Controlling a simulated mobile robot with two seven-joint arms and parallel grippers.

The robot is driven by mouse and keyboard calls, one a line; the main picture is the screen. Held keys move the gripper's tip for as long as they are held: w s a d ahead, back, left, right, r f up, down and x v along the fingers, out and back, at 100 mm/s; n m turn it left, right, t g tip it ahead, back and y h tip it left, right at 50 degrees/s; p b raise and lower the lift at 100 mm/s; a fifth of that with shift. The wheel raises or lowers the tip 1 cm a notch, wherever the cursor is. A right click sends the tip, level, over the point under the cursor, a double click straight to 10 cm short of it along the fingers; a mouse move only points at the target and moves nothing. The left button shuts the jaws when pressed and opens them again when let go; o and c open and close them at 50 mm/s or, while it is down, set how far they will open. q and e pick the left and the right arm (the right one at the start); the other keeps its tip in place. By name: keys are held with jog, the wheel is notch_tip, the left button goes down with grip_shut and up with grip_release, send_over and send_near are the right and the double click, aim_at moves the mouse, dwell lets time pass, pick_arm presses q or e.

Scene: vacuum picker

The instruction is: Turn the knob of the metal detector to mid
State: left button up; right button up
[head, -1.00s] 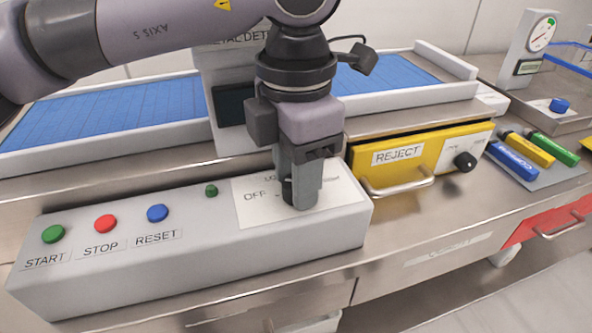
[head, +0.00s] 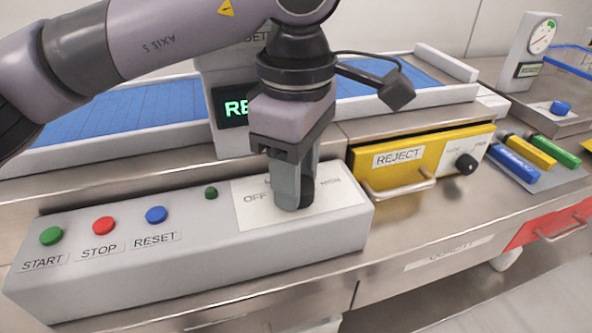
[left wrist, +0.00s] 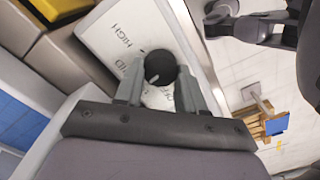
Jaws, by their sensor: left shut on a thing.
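My left gripper (head: 293,198) points down at the label plate on the right part of the white control box (head: 120,265). It is shut on the round black knob (left wrist: 161,68), one finger on each side of it in the left wrist view. In the head view the fingers cover most of the knob (head: 307,190). A small pale mark shows on the knob. On the white label plate (head: 345,198), OFF reads left of the gripper and another word, partly blurred, reads to its right. The metal detector's screen (head: 232,107) is lit with green letters, partly hidden. My right gripper is not in view.
The box carries green (head: 51,236), red (head: 104,226) and blue (head: 156,215) buttons and a small green part (head: 211,193). Right of it are the yellow REJECT drawer (head: 385,185), another black knob (head: 466,164) and coloured bars (head: 530,150). A blue belt (head: 110,118) runs behind.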

pick_arm(q)
jog(key=m, duration=0.6)
jog(key=shift+w, duration=0.1)
dwell(0.5)
jog(key=o, duration=1.1)
jog(key=shift+c, duration=0.2)
notch_tip(320, 180, up, 7)
jog(key=shift+r+p, duration=0.15)
jog(key=shift+p, duration=0.3)
